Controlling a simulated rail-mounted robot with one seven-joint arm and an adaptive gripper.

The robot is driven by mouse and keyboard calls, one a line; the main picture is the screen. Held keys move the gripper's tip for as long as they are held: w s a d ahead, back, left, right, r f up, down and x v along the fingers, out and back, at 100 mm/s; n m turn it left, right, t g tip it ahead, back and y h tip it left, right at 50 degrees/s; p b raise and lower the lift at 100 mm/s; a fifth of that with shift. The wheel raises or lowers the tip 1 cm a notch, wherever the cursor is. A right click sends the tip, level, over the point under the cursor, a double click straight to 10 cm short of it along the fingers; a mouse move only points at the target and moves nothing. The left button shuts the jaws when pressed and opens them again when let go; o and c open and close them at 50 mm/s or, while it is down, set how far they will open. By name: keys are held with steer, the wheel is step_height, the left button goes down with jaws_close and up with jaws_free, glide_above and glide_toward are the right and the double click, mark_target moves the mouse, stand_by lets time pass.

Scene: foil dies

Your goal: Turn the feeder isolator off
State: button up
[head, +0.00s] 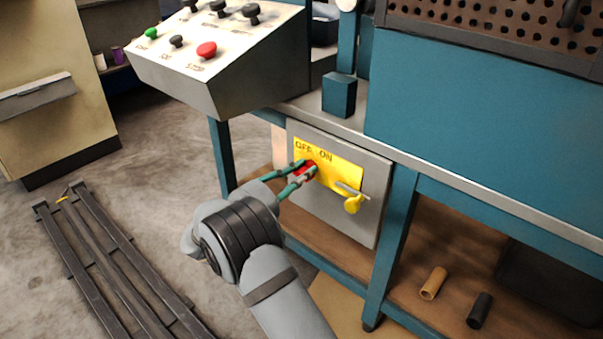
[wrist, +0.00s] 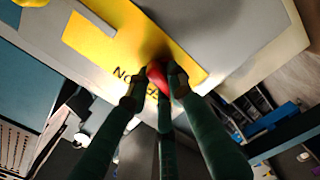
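The feeder isolator is a grey box (head: 335,212) under the bench, with a yellow plate (head: 341,173) marked OFF and ON. Its red handle (head: 310,167) sits at the left part of the plate, near the OFF word, partly hidden by my fingers. The handle's exact angle cannot be told. My gripper (head: 301,174) reaches in from the lower left, with its green fingers on the handle. In the wrist view the red handle (wrist: 157,76) is between both fingertips, which seem to touch it on either side. The OFF word is partly covered there.
A yellow padlock (head: 353,203) hangs by a metal hasp right of the handle. A sloped control panel (head: 215,65) with buttons overhangs at upper left. Teal bench legs (head: 392,245) stand beside the box. A dark rail frame (head: 115,260) lies on the floor at left.

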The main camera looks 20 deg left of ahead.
jaws_close()
steer(key=shift+r+n+p, duration=0.2)
steer(key=shift+n+p, duration=0.3)
steer(key=shift+p, duration=0.25)
steer(key=shift+f+n, duration=0.2)
steer(key=shift+n, duration=0.1)
steer(key=o, duration=0.7)
jaws_free()
steer(key=v, duration=1.2)
